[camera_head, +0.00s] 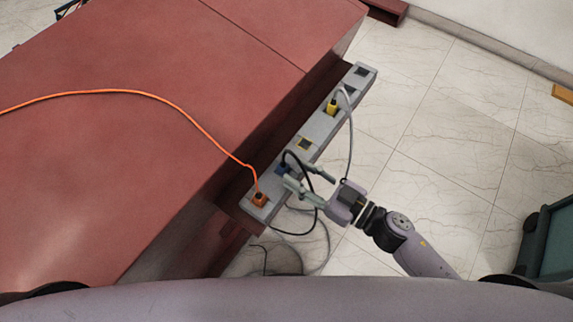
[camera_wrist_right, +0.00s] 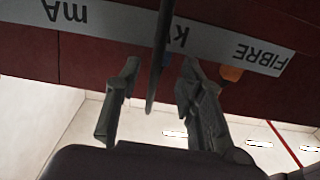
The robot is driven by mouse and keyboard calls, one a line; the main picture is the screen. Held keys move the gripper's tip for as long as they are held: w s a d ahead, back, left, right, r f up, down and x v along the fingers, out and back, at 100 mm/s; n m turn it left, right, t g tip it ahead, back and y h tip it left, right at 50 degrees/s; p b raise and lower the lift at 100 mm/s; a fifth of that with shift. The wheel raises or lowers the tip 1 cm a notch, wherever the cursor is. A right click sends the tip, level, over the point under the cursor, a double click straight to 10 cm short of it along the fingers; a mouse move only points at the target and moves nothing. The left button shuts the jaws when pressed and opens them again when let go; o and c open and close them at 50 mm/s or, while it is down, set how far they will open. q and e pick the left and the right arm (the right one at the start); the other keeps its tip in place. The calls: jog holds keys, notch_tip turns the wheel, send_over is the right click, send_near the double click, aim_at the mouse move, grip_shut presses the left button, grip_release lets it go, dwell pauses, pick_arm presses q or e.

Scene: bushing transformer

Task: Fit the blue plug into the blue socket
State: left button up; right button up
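The blue plug (camera_head: 281,169) is at the grey socket strip (camera_head: 319,127), between the orange plug and an empty yellow-edged socket. A black cable loops from it towards the floor. The blue socket cannot be told apart from the plug, and I cannot tell how deep the plug sits. My right gripper (camera_head: 299,174) is open beside the blue plug, with its fingers pointing at the strip. In the wrist view the right gripper's fingers (camera_wrist_right: 160,78) stand apart, with the dark cable (camera_wrist_right: 160,50) passing between them and apparently not clamped. My left gripper is not in view.
An orange plug (camera_head: 259,199) with an orange cable sits at the strip's near end. A yellow plug (camera_head: 332,107) with a grey cable sits farther along. The red cabinet (camera_head: 150,130) borders the strip on the left. Tiled floor (camera_head: 450,130) is open to the right.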

jog(key=v, duration=0.7)
jog(key=shift+b, duration=0.3)
jog(key=d+f+m+h+p, duration=0.15)
jog(key=d+f+h, duration=0.3)
jog(key=f, duration=0.45)
jog(key=w+d+f+m+h, duration=0.1)
jog(key=d+f+m+h, duration=0.2)
jog(key=d+f, duration=0.35)
jog(key=d+f+m+h+p, duration=0.1)
jog(key=d+f+m+h, duration=0.2)
jog(key=f, duration=0.7)
jog(key=s+d+f+g+h+p, duration=0.1)
jog(key=s+f+g+h, duration=0.1)
jog(key=s+f, duration=0.45)
jog(key=s+d+f+g+h, duration=0.2)
jog(key=s+f+g, duration=0.1)
jog(key=s+f, duration=0.35)
jog(key=s+a+f+g, duration=0.1)
jog(key=s+f+g, duration=0.1)
jog(key=s, duration=0.5)
jog(key=s+a+f+g+p, duration=0.1)
jog(key=s+a+f+g, duration=0.1)
jog(key=s+f, duration=0.2)
jog(key=s, duration=0.3)
jog(key=shift+s+m+g, duration=0.2)
jog(key=shift+m+g, duration=0.1)
jog(key=shift+m, duration=0.05)
